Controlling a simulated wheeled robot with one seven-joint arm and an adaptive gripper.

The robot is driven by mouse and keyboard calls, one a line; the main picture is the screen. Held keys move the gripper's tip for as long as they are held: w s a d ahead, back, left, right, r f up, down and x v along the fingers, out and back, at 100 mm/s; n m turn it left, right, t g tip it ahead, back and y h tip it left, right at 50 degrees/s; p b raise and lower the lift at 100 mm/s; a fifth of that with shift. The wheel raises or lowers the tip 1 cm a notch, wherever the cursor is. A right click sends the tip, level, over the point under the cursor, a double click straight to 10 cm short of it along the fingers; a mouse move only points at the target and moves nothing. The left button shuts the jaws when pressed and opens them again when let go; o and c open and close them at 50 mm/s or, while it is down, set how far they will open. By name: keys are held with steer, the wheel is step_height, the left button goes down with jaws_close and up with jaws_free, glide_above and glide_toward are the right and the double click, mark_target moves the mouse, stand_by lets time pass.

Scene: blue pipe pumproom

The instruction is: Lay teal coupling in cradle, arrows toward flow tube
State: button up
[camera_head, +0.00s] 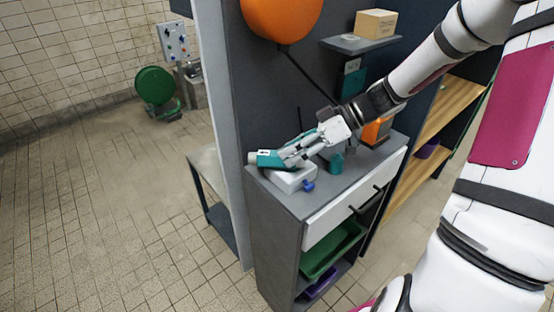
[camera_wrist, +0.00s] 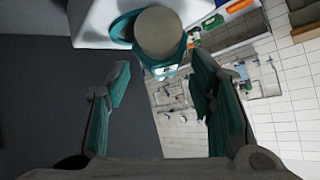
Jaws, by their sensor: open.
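The teal coupling (camera_head: 268,158) has a dark end and a white label with a dark mark, whose arrow direction I cannot read. It lies at the left end of a white block (camera_head: 293,179), likely the cradle, with a blue knob; I cannot tell whether it is fully seated. In the wrist view the coupling (camera_wrist: 182,47) shows its round grey end and label, against the white block (camera_wrist: 90,25). My gripper (camera_head: 287,156) is open beside the coupling; its teal-padded fingers (camera_wrist: 160,68) stand apart with nothing gripped between them. I cannot identify the flow tube.
The block stands near the left edge of a grey cabinet top (camera_head: 311,202). A short teal cylinder (camera_head: 337,163) and an orange object (camera_head: 376,131) stand further right. A dark wall panel (camera_head: 275,90) rises behind, with a small shelf (camera_head: 360,44) and a large orange round object (camera_head: 282,15).

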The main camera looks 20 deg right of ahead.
mark_target(277, 160)
steer(key=shift+x, duration=1.75)
jaws_close()
steer(key=shift+r, duration=0.15)
